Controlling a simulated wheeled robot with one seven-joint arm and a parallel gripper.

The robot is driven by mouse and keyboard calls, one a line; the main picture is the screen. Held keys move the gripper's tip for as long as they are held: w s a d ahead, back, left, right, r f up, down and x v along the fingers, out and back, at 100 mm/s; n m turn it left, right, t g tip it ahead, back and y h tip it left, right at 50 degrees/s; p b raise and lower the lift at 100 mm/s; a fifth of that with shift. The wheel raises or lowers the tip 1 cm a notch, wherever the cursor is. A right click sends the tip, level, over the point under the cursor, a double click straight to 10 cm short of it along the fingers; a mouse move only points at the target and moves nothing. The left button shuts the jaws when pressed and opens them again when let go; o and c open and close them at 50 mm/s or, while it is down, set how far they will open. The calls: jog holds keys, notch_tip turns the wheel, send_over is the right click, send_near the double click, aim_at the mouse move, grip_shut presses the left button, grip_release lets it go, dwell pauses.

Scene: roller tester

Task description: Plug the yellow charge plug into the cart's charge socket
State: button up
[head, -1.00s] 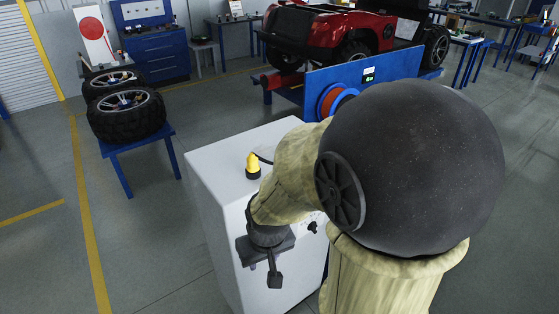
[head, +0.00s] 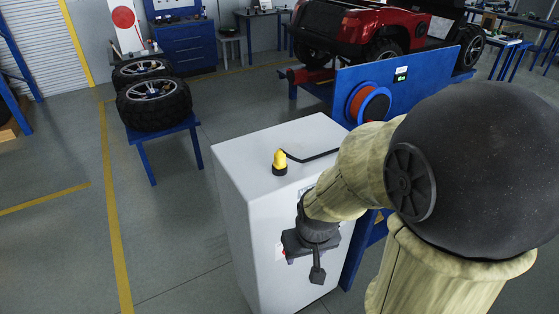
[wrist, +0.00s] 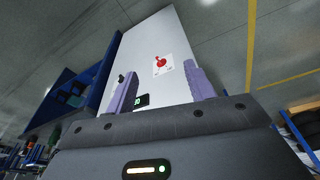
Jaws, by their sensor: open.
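The yellow charge plug (head: 280,159) stands upright on its dark base on top of the white cabinet (head: 238,158), near the middle of the top. A black cable runs right from it and passes behind my arm. My gripper (head: 317,272) is in front of the cabinet's front face, below the top and lower right of the plug in the picture. In the wrist view my gripper (wrist: 162,88) has its two purple fingers apart, with nothing between them, facing the cabinet front. The red cart (head: 340,32) stands at the back; I cannot make out its charge socket.
The cabinet front has a red switch (wrist: 160,64) and a small green-lit display (wrist: 141,101). Tyres (head: 154,103) lie on a blue stand (head: 160,135) at left. Floor left of the cabinet is clear.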

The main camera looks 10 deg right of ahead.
notch_tip(320, 180, down, 7)
jog(key=w+a+n+g+p, duration=0.1)
jog(key=n, duration=0.3)
jog(key=n+t+h+p, duration=0.3)
jog(key=n+t+h, duration=0.8)
jog(key=n, duration=1.5)
send_near(278, 159)
jog(key=s+t+y, duration=0.3)
jog(key=s, duration=0.4)
jog(key=shift+w+a+f, duration=0.15)
jog(key=shift+a+f, duration=0.25)
jog(key=p+x, duration=0.2)
jog(key=x, duration=0.3)
jog(key=p+x, duration=0.2)
jog(key=x, duration=0.4)
jog(key=shift+w+d+r, duration=0.15)
jog(key=shift+w+r, duration=0.05)
jog(key=shift+r, duration=0.05)
jog(key=shift+w+d+f, duration=0.15)
jog(key=shift+w+d, duration=0.05)
jog(key=shift+w, duration=0.15)
